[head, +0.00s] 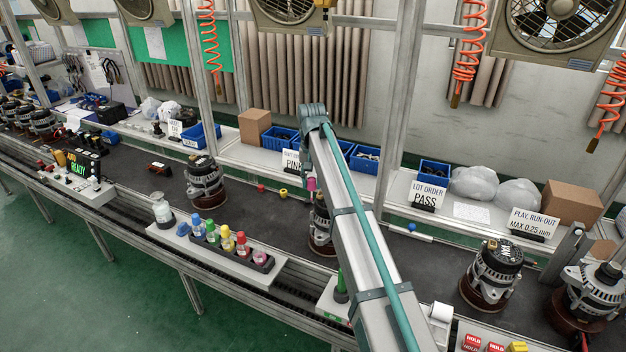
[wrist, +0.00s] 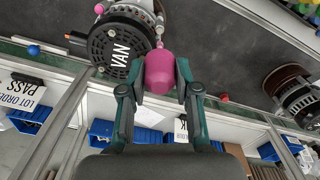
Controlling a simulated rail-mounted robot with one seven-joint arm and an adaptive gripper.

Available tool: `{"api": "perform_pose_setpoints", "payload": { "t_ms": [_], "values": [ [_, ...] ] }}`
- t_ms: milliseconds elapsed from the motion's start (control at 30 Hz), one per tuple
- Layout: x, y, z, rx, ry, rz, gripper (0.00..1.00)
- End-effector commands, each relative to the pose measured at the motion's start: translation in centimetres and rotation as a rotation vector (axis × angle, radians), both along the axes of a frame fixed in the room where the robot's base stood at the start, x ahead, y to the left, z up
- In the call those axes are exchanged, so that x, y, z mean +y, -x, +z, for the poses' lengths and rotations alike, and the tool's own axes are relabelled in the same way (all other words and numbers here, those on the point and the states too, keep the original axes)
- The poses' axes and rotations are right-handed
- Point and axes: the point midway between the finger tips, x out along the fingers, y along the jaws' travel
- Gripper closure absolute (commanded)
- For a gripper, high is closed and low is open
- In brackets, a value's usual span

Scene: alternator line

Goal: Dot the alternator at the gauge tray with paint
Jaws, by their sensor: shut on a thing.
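My gripper (wrist: 160,88) is shut on a pink paint applicator (wrist: 160,70); the pink piece also shows in the head view (head: 311,184). An alternator labelled VAN (wrist: 108,48) is just beyond the pink tip in the wrist view. I cannot tell whether they touch. In the head view this alternator (head: 318,236) stands on the dark conveyor, partly hidden by my arm. I cannot clearly make out a gauge tray.
Other alternators stand left (head: 204,182) and right (head: 491,272) on the conveyor. An orange coiled hose (head: 468,45) hangs above.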

Motion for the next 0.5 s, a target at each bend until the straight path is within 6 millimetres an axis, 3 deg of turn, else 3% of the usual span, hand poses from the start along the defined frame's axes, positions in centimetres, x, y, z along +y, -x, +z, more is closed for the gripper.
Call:
{"api": "perform_pose_setpoints", "payload": {
  "t_ms": [200,500],
  "values": [
    [0.0,0.0,0.1,0.0,0.0,0.0,0.94],
    [-0.1,0.0,-2.3,0.001,0.0,0.0,0.94]
  ]
}}
